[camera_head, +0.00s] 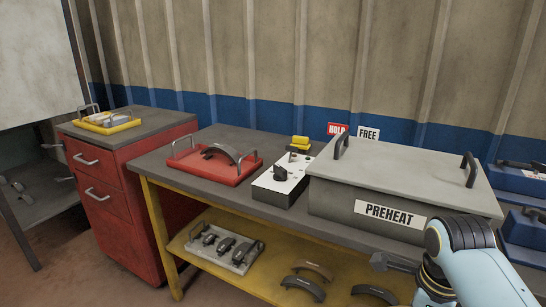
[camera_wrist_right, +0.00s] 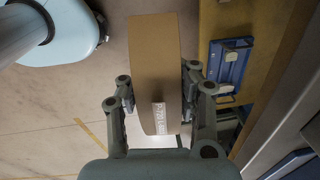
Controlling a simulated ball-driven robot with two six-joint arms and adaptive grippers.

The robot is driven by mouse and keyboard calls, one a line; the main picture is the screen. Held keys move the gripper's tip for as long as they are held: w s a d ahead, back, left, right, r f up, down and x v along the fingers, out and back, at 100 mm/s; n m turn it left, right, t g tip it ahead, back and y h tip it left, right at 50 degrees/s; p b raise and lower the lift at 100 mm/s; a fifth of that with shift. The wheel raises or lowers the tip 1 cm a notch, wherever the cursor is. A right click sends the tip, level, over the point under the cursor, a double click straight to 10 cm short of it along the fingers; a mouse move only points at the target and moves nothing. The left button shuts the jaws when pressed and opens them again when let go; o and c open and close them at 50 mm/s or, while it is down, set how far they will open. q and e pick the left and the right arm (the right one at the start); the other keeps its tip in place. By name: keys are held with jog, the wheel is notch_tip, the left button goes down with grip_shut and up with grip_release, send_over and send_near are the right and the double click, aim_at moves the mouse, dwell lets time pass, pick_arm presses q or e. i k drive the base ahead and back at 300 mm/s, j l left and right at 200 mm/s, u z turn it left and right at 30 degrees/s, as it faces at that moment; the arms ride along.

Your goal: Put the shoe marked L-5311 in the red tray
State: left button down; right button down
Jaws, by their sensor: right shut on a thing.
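The red tray (camera_head: 211,170) stands on the left part of the workbench, with a dark curved shoe (camera_head: 229,152) in it. My right gripper (camera_wrist_right: 158,92) is shut on a tan-faced brake shoe (camera_wrist_right: 153,55), its fingers on both sides of it. A white label (camera_wrist_right: 158,118) with small sideways print is on this shoe; I cannot read it surely. In the head view my right arm is at the lower right, in front of the bench, and the held shoe cannot be made out there. My left gripper is in neither view.
The grey PREHEAT box (camera_head: 400,185) is closed and fills the bench's right side. A white control box (camera_head: 283,178) stands between it and the tray. Several shoes (camera_head: 313,270) lie on the yellow lower shelf. A yellow tray (camera_head: 108,124) is on the red cabinet.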

aim_at(206, 169)
jog(key=i+j+z, duration=0.25)
jog(key=j, duration=0.75)
jog(key=i+j+z, duration=0.25)
jog(key=j, duration=0.8)
jog(key=j+z, duration=0.25)
jog(key=j, duration=0.8)
